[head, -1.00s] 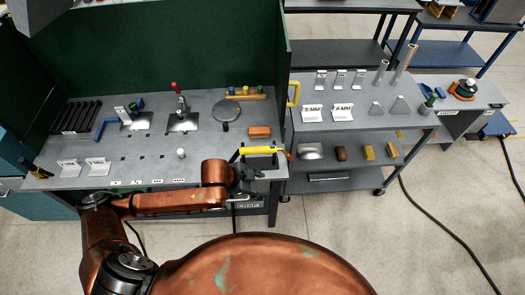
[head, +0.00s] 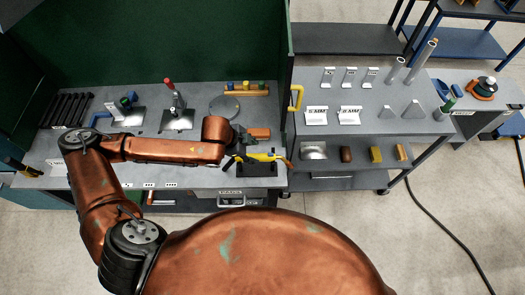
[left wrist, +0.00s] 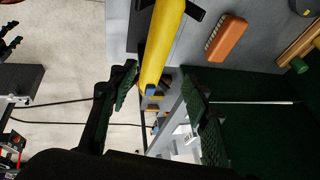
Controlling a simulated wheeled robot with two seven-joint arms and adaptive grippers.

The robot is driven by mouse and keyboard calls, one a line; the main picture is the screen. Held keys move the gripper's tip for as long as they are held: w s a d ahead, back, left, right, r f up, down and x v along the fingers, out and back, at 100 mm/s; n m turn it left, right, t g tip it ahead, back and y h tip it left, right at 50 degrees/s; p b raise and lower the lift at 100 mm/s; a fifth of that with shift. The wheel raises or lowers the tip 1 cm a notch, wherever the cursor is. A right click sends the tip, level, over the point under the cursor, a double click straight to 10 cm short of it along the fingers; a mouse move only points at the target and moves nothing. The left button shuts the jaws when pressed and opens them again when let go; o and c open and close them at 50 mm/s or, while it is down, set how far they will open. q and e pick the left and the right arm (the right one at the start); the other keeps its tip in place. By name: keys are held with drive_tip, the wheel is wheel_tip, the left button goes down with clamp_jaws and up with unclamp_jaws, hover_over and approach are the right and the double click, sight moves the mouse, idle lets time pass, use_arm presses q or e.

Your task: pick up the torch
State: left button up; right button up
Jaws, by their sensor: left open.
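The torch (head: 262,156) is a long yellow tool with an orange-brown end at the right. It lies across a dark stand (head: 257,170) at the front right corner of the grey workbench. My left gripper (head: 245,146) is right at the torch in the head view, partly overlapping it. In the left wrist view the yellow torch body (left wrist: 162,42) runs down between the two spread fingers of my left gripper (left wrist: 160,88). The fingers stand apart with gaps beside the torch; contact is not visible.
A green panel (head: 190,40) walls the bench at the back. A grey shelf cart (head: 350,130) with metal pieces stands to the right. A yellow handle (head: 296,97) sticks up between them.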

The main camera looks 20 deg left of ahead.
sight(259, 156)
use_arm(q)
drive_tip(key=f, duration=0.1)
drive_tip(key=d+f, duration=0.1)
drive_tip(key=f, duration=0.1)
drive_tip(key=shift+w+d+f, duration=0.15)
drive_tip(key=shift+f, duration=0.05)
drive_tip(key=x, duration=0.2)
drive_tip(key=shift+w+d+f, duration=0.1)
drive_tip(key=shift+f, duration=0.15)
drive_tip(key=shift+w+d+f, duration=0.1)
drive_tip(key=shift+f, duration=0.25)
drive_tip(key=c, duration=0.8)
clamp_jaws()
drive_tip(key=shift+w+r, duration=0.1)
use_arm(e)
drive_tip(key=shift+s+d+r, duration=0.1)
drive_tip(key=shift+s+r, duration=0.05)
drive_tip(key=shift+s, duration=1)
